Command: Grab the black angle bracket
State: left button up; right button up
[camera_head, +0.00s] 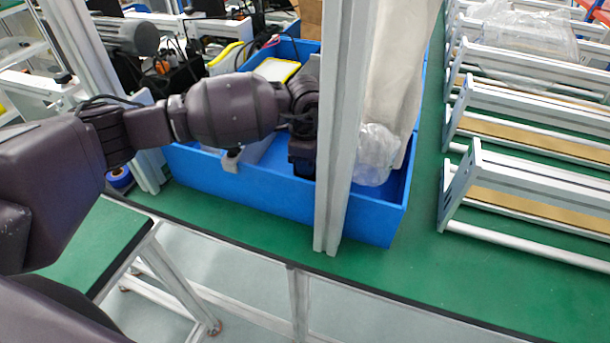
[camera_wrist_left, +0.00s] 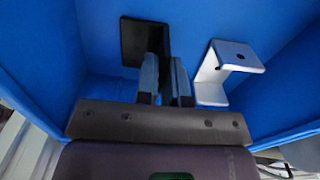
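The black angle bracket (camera_wrist_left: 143,40) lies in a blue bin, against the blue surface at the top of the left wrist view. My left gripper (camera_wrist_left: 166,88) reaches it, with one finger on each side of its dark upright part. The fingers are close together and appear shut on that part. In the head view my left gripper (camera_head: 303,165) points down into the blue bin (camera_head: 270,198); the bracket is hidden there. My right gripper is not in view.
A silver bracket (camera_wrist_left: 226,65) is just right of the fingers in the bin. An upright metal post (camera_head: 338,150) stands in front of the bin. A clear plastic bag (camera_head: 376,155) is at the bin's right. Metal frames (camera_head: 530,175) stand on the green table (camera_head: 440,275).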

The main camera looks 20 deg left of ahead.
pick_arm(q)
grip_shut()
